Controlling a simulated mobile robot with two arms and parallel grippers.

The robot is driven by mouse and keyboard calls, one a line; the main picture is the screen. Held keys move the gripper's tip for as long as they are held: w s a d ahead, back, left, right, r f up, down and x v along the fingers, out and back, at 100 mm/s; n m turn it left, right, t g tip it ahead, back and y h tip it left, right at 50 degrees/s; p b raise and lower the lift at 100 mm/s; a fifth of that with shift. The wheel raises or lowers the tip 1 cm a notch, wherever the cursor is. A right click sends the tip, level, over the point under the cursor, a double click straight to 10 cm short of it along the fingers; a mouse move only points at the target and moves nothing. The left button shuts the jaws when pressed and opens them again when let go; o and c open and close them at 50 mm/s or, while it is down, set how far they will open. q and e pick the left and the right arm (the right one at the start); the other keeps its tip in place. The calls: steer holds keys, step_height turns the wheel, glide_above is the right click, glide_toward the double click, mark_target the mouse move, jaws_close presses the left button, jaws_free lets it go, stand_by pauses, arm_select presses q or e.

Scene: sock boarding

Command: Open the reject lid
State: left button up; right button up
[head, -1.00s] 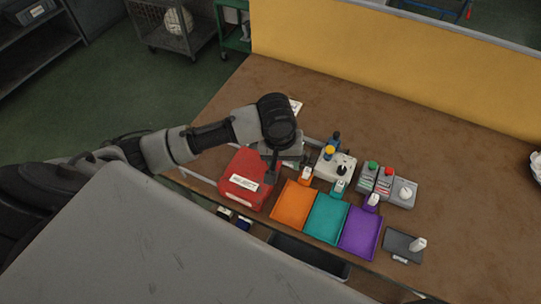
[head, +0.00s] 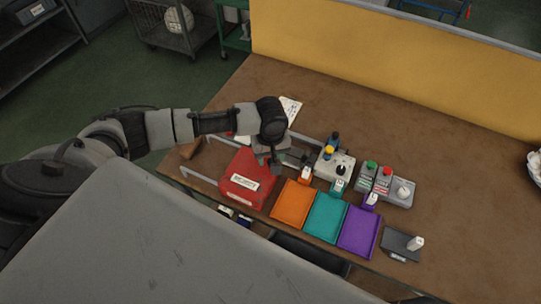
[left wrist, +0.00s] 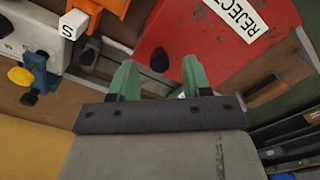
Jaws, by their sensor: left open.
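The red reject lid (head: 238,168), with its white REJECT label (head: 244,183), is at the left end of the row of trays in the head view. It fills the upper right of the left wrist view (left wrist: 190,35). Its label is cut off there. I cannot tell whether the lid is raised or flat. My left gripper (head: 276,166) is at the lid's far right edge, open and empty. In the left wrist view, its two green fingers (left wrist: 160,78) point toward the lid, with a small dark knob (left wrist: 160,60) between their tips. Contact is unclear. My right gripper is not in view.
Orange (head: 293,205), teal (head: 325,218) and purple (head: 360,232) trays stand to the right of the lid. A white stand (head: 333,168) with coloured knobs is behind them. A grey unit (head: 400,193) stands farther right. The back of the brown table (head: 390,125) is clear.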

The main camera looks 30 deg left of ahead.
arm_select(q)
steer(key=shift+f, duration=0.6)
